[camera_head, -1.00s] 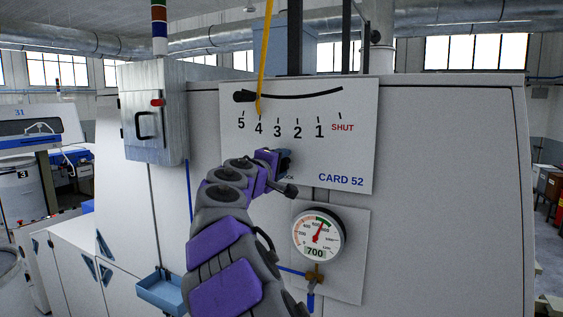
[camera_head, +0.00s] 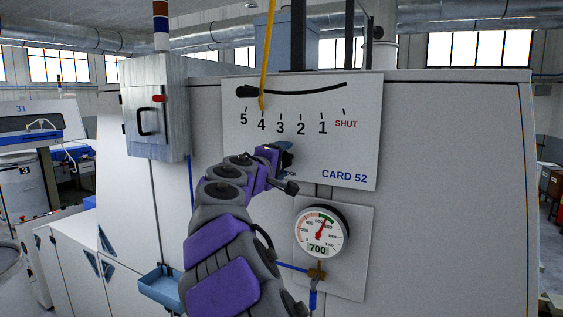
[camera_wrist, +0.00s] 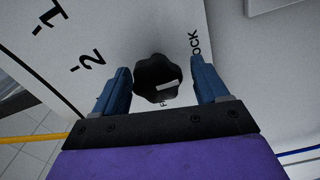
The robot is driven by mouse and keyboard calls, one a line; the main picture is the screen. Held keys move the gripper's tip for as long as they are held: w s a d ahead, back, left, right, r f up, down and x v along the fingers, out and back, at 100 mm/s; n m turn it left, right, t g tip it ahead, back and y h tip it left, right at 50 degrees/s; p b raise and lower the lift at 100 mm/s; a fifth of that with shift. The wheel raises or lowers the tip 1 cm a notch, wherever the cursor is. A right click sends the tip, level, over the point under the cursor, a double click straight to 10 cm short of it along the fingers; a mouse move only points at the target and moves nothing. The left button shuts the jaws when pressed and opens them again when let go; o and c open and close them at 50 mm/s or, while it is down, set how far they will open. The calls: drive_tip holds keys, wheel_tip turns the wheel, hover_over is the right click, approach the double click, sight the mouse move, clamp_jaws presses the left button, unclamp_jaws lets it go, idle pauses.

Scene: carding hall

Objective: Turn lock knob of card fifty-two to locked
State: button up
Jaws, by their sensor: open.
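The lock knob (camera_wrist: 157,79) is a black lobed knob with a white pointer mark, on the white CARD 52 panel (camera_head: 358,150). In the wrist view it sits between the two blue fingers of my gripper (camera_wrist: 160,85), which are open, with a gap on each side. The word ending in "OCK" shows beside the right finger, and a mostly hidden label starting with "F" shows below the knob. The white mark points toward the lower right, between these labels. In the head view my gripper (camera_head: 287,158) is at the panel's lower part and hides most of the knob.
Above the knob is a scale from 5 to SHUT with a yellow pointer lever (camera_head: 267,55) near 4. A pressure gauge (camera_head: 320,233) reading 700 on its plate is below right. A grey switch box (camera_head: 157,110) is at left. A blue tray (camera_head: 162,287) hangs low left.

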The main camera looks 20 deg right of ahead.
drive_tip(key=b+v, duration=0.2)
drive_tip(key=v, duration=1.5)
drive_tip(key=shift+b, duration=0.35)
drive_tip(key=shift+f, duration=0.1)
